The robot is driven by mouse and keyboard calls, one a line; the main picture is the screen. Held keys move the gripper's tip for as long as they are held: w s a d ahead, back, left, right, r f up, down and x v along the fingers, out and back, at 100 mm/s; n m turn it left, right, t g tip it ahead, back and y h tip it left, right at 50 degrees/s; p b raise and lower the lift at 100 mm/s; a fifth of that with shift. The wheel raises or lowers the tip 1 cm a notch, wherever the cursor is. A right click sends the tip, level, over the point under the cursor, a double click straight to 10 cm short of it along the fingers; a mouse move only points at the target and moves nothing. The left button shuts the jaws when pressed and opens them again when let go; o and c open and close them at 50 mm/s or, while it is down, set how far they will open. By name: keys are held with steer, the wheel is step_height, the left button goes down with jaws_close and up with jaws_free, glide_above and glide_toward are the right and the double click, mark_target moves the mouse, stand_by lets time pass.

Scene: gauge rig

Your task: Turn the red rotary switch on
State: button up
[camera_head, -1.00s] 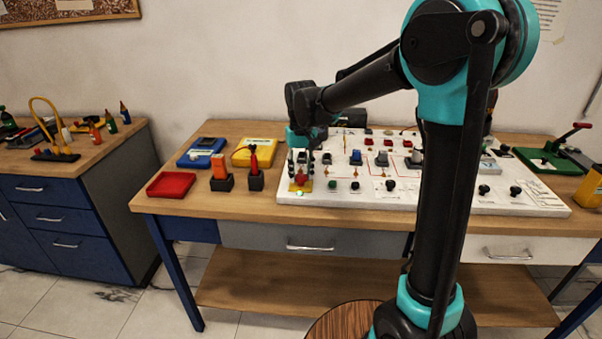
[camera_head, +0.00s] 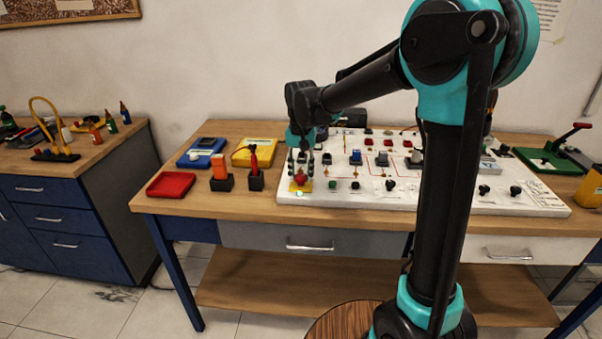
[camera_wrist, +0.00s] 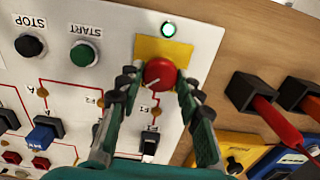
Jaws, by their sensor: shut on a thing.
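The red rotary switch (camera_wrist: 159,74) is a round red knob with a pale pointer line, on a yellow plate (camera_wrist: 178,49) at the corner of the white panel. The pointer slants toward the lower left in the wrist view. My gripper (camera_wrist: 157,78) is shut on the knob, one dark finger on each side. In the head view, the red switch (camera_head: 300,177) shows below my gripper (camera_head: 301,174) at the panel's front left. Contact at the fingertips is partly hidden. A small round lamp (camera_wrist: 168,28) beside the yellow plate looks bright with a green rim.
The panel (camera_head: 465,205) carries START (camera_wrist: 84,54) and STOP (camera_wrist: 30,46) buttons and several other switches near my fingers. Two black holders with red (camera_wrist: 278,124) and orange tools stand beside it. A red tray (camera_head: 171,185) sits at the table's left.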

mark_target(301, 176)
steer(key=o, duration=1.2)
steer(key=shift+c, duration=0.2)
steer(key=shift+r, duration=0.1)
step_height(301, 176, up, 12)
steer(key=shift+s, duration=0.1)
